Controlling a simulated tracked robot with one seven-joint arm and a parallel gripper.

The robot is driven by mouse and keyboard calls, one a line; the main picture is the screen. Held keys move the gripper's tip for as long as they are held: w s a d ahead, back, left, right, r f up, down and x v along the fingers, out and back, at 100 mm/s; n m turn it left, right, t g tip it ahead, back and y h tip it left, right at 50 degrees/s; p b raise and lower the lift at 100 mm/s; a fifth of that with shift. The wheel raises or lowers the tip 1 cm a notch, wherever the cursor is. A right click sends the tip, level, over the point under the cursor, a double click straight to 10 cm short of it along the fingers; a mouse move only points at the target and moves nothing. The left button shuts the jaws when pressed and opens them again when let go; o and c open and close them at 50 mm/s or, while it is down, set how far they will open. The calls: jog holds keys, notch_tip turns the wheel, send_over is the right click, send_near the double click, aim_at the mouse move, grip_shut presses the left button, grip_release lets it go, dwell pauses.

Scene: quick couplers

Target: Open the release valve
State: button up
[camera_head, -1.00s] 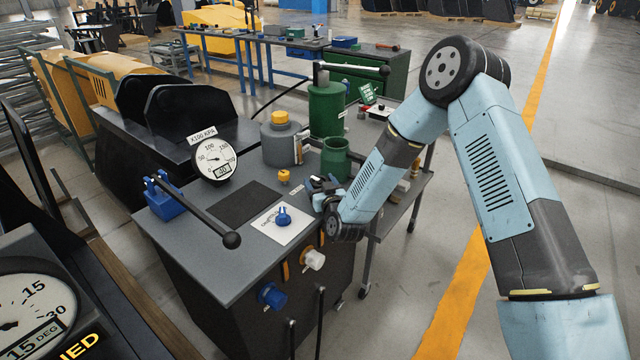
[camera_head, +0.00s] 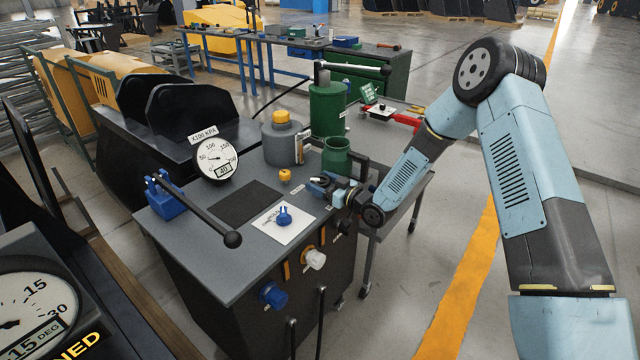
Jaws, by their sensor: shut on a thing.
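My gripper (camera_head: 326,187) is at the right side of the grey bench top, beside a small white label. Its jaws are shut on a small part there, mostly hidden by the jaws. It looks like the release valve's handle, but I cannot make out its shape or how far it is turned. A blue knob (camera_head: 284,215) stands upright on a white plate (camera_head: 293,232) to the left of my gripper, apart from it. A round pressure gauge (camera_head: 216,160) marked x100 KPA stands at the back left of the bench.
A long black lever (camera_head: 205,213) crosses the bench's left. Open floor lies right.

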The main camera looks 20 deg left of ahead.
jog(key=n+g, duration=0.2)
jog(key=g, duration=0.1)
jog(key=n+g+y, duration=0.1)
jog(key=g, duration=0.1)
jog(key=n+g, duration=0.2)
jog(key=g, duration=0.1)
jog(key=shift+w+d+n+g+y, duration=0.2)
jog(key=shift+w+n+g+y, duration=0.1)
jog(key=shift+w, duration=0.05)
jog(key=shift+g, duration=0.3)
jog(key=o, duration=0.8)
jog(key=shift+w, duration=0.1)
jog(key=shift+c, duration=0.2)
jog(key=shift+o, duration=1)
jog(key=shift+a, duration=0.1)
jog(key=shift+s, duration=0.2)
jog(key=shift+r, duration=0.1)
